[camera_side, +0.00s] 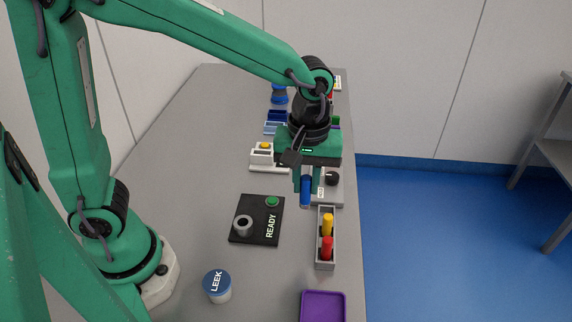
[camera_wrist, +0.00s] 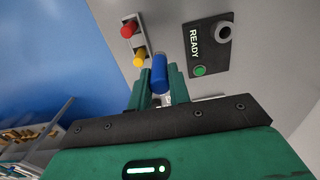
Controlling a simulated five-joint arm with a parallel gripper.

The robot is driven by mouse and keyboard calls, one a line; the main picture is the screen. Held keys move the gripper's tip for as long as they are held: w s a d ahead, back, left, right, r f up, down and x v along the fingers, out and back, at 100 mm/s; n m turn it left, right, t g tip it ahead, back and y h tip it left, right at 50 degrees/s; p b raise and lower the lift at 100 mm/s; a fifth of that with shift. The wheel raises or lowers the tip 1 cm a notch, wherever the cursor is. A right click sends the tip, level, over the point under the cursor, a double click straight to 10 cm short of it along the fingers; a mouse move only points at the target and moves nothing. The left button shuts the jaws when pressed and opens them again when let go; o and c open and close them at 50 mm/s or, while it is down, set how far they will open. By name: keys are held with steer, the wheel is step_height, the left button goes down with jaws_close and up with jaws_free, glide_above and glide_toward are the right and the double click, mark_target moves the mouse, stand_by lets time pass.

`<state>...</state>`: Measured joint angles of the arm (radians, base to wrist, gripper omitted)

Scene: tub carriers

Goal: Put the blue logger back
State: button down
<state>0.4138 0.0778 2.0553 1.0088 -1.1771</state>
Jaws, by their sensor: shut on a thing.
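The blue logger (camera_side: 305,191) is a blue cylinder held upright in my gripper (camera_side: 303,178). The logger also shows in the wrist view (camera_wrist: 159,74), between the two green fingers of my gripper (camera_wrist: 160,82). My gripper is shut on it. In the side view it hangs just beyond the far end of a narrow grey rack (camera_side: 319,262). A yellow logger (camera_side: 327,223) and a red logger (camera_side: 327,248) stand in that rack. The rack (camera_wrist: 121,28) also shows in the wrist view. I cannot tell how high the blue logger is above the table.
A black READY panel (camera_side: 240,228) with a grey ring and green button lies left of the rack. A LEEK tub (camera_side: 217,287) and a purple tray (camera_side: 323,307) are nearer. A grey device with a black knob (camera_side: 331,178) sits close by the gripper. The table's right edge is near.

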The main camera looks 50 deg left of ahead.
steer(key=w+a+f+n, duration=0.2)
steer(key=w+n, duration=0.1)
steer(key=w, duration=0.6)
steer(key=shift+w+f, duration=0.15)
steer(key=shift+w, duration=0.05)
steer(key=shift+f, duration=0.1)
steer(key=shift+f, duration=4.9)
steer(key=shift+f, duration=0.1)
steer(key=c, duration=1.3)
jaws_free()
step_height(320, 180, up, 12)
